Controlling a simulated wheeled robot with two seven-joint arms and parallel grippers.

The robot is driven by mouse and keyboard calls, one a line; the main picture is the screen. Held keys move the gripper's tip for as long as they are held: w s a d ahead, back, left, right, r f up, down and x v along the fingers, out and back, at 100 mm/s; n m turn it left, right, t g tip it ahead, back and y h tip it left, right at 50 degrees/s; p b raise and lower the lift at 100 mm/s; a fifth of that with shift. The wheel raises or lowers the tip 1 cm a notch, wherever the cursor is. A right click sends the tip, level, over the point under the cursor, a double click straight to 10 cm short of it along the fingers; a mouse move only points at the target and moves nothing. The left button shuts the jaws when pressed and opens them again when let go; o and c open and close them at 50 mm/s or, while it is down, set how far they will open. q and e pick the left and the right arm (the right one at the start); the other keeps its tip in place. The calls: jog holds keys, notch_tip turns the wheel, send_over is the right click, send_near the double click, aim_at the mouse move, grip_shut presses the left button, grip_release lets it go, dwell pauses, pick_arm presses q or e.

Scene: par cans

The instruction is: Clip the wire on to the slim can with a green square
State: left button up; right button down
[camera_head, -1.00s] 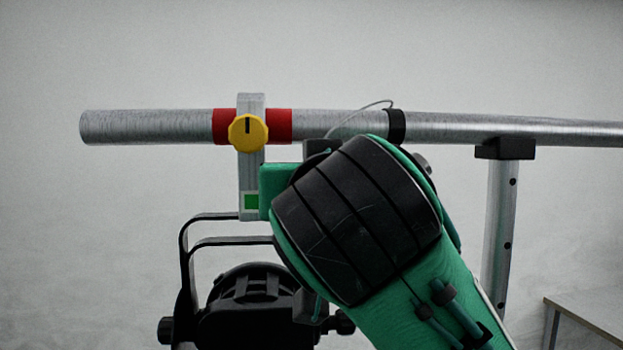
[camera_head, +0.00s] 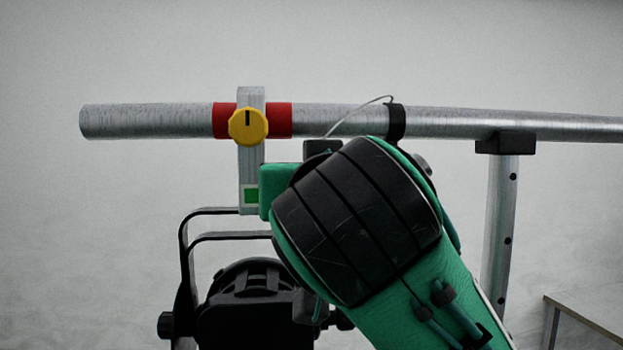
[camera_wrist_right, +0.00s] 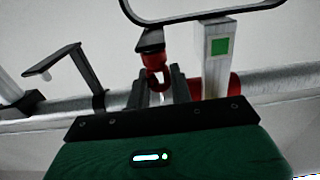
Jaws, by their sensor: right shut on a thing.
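The slim black can (camera_head: 250,300) hangs in a black yoke (camera_head: 183,255) under a grey clamp (camera_head: 250,170). The clamp bears a green square (camera_head: 251,195), also visible in the wrist view (camera_wrist_right: 220,46). In the wrist view my right gripper (camera_wrist_right: 161,74) is shut on a red clip (camera_wrist_right: 155,72), just left of the clamp. The clip is at the lower end of a black bracket (camera_wrist_right: 151,38) by the yoke; I cannot tell whether it is hooked there. A thin wire (camera_head: 360,109) runs from near a black band (camera_head: 396,125) down behind my right wrist, which hides the fingers in the head view.
A long metal bar (camera_head: 160,121) runs across, with a red band (camera_head: 280,120) at the clamp. A yellow knob (camera_head: 248,126) sticks out from the clamp. A post (camera_head: 500,235) holds the bar at right. A table corner (camera_head: 590,310) is at lower right.

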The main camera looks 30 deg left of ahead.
jog(key=c, duration=1.2)
grip_release()
jog(key=shift+o, duration=0.2)
jog(key=shift+s+d, duration=0.25)
jog(key=shift+s, duration=0.2)
pick_arm(q)
jog(key=w+d+r+b, duration=0.1)
jog(key=w+d+b, duration=0.1)
jog(key=w+b, duration=0.4)
jog(key=w+d+r+b, duration=0.1)
jog(key=w+d+b, duration=0.15)
jog(key=w, duration=0.55)
jog(key=w+d+r+t+b, duration=0.1)
jog(key=w+r+b, duration=0.5)
jog(key=r, duration=0.7)
jog(key=shift+w+h+b, duration=0.2)
jog(key=shift+h+b, duration=0.1)
jog(key=shift+b, duration=0.15)
pick_arm(e)
jog(key=v, duration=1.2)
jog(key=shift+s+d, duration=0.25)
jog(key=shift+s, duration=0.05)
